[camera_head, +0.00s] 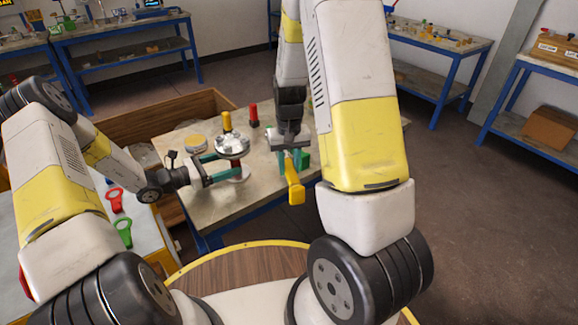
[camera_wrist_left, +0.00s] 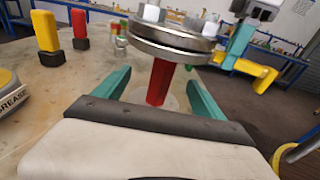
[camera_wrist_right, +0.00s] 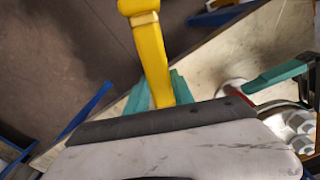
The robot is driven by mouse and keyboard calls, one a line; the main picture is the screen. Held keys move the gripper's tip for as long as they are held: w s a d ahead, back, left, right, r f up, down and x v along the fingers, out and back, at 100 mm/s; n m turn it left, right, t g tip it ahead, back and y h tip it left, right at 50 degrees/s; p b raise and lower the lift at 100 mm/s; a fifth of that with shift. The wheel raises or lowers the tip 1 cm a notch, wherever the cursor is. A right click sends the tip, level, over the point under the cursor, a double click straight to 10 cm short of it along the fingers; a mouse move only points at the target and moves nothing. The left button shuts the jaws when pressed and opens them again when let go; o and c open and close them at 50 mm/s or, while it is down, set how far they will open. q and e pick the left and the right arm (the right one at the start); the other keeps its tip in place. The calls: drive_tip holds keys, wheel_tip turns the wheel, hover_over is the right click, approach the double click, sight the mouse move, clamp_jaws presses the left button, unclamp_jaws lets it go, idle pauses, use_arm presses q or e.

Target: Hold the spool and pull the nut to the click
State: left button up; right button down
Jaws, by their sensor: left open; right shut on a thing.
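The spool has a round metal flange (camera_head: 232,147) on top with bright nuts, and a red neck (camera_wrist_left: 160,82) below. A white round base shows under it. My left gripper (camera_head: 222,168) is open, with its teal fingers on either side of the red neck; gaps show between fingers and neck in the left wrist view. My right gripper (camera_head: 290,158) is shut on a yellow tool (camera_head: 295,190), just right of the spool. The tool also shows in the right wrist view (camera_wrist_right: 151,55), pointing away from the flange.
A red wrench (camera_head: 115,198) and a green wrench (camera_head: 124,231) lie on the left table. A wooden wall (camera_head: 150,117) borders the bench's back left.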

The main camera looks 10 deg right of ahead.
use_arm(q)
drive_tip(key=shift+x, duration=1)
clamp_jaws()
idle(0.6)
